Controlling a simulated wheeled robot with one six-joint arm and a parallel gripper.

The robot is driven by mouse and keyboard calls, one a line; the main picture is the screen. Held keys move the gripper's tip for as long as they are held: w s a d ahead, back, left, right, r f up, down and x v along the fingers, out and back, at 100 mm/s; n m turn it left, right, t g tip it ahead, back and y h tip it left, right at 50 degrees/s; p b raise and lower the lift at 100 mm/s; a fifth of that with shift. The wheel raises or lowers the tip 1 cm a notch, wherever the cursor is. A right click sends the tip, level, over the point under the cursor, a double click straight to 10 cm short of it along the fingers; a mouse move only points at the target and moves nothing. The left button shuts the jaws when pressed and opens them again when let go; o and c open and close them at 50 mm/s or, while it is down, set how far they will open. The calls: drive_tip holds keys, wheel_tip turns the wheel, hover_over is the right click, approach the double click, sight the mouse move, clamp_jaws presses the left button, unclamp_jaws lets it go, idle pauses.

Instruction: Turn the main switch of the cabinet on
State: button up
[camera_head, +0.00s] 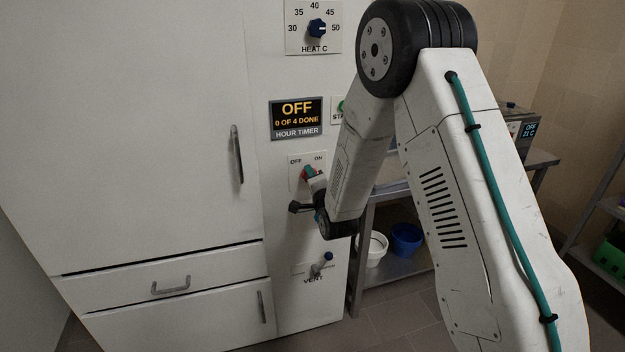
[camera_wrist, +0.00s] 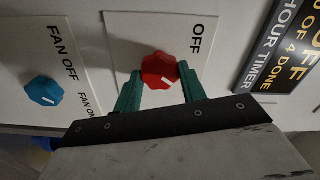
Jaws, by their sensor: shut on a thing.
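The white cabinet (camera_head: 130,120) fills the left of the head view. Its main switch is a red knob (camera_head: 307,172) on a plate marked OFF and ON, and it shows large in the wrist view (camera_wrist: 159,70). My gripper (camera_wrist: 158,84) has its green fingers on either side of the red knob and is shut on it. In the wrist view OFF is readable, while the ON label is hidden. Which way the knob points is hard to tell. The display (camera_head: 297,118) above reads OFF, 0 OF 4 DONE.
A blue fan knob (camera_wrist: 43,90) sits on the neighbouring plate. The heat dial (camera_head: 317,28) is above and the vent lever (camera_head: 322,265) below. The cabinet handle (camera_head: 237,154) stands out left of the switch. A white bucket (camera_head: 376,250) and blue bucket (camera_head: 406,240) are on a shelf to the right.

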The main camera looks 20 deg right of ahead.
drive_tip(key=o, duration=1)
drive_tip(key=s, duration=0.7)
drive_tip(key=shift+s, duration=0.4)
